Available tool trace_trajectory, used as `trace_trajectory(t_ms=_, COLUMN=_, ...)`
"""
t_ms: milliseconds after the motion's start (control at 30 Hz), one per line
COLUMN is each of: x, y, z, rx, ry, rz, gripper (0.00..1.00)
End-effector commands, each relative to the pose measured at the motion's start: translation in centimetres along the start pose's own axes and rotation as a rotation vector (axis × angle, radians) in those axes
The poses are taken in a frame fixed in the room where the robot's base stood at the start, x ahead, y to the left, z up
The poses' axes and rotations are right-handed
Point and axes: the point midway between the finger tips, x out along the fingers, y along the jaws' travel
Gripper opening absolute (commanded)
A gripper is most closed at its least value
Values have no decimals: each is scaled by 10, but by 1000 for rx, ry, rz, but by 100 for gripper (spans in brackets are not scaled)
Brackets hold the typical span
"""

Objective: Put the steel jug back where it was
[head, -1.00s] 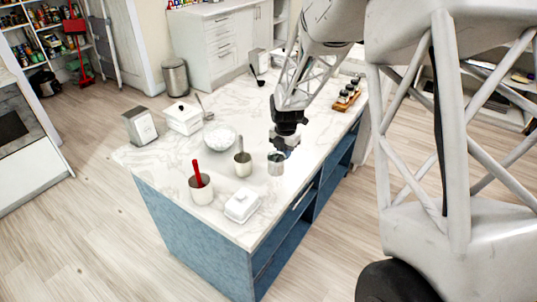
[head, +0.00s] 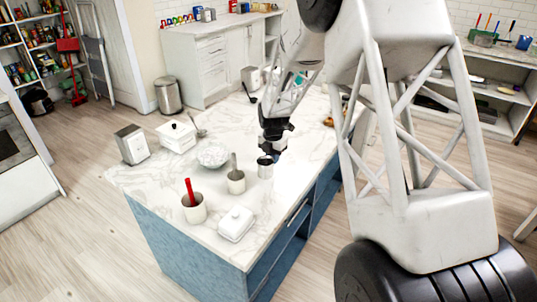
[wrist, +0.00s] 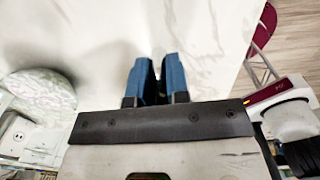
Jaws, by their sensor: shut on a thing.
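The steel jug (head: 265,171) is small and shiny, over the marble counter, right of a cream pot with a spoon. My gripper (head: 268,158) is right at its top in the head view, shut on it. It looks upright; I cannot tell whether its base touches the counter. In the wrist view the blue fingers of my gripper (wrist: 155,78) are close together with a narrow dark gap. The jug cannot be made out there, and the exact part gripped is hidden.
The island counter (head: 150,181) also holds the spoon pot (head: 236,184), a pot with a red utensil (head: 194,209), a white butter dish (head: 236,224), a bowl (head: 212,156), a lidded white canister (head: 176,138) and a metal dispenser (head: 132,146). The counter's right edge is close to the jug.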

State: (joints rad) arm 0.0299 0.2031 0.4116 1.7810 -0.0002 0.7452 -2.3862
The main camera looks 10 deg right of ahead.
Motion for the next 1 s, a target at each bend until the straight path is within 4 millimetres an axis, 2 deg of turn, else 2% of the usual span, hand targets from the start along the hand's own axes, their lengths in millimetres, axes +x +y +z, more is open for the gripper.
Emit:
trace_trajectory(t_ms=533, x=7, y=49, z=52, rx=0, ry=0, rz=0, gripper=0)
trace_trajectory(t_ms=1000, x=7, y=55, z=59, rx=0, ry=0, rz=0, gripper=0)
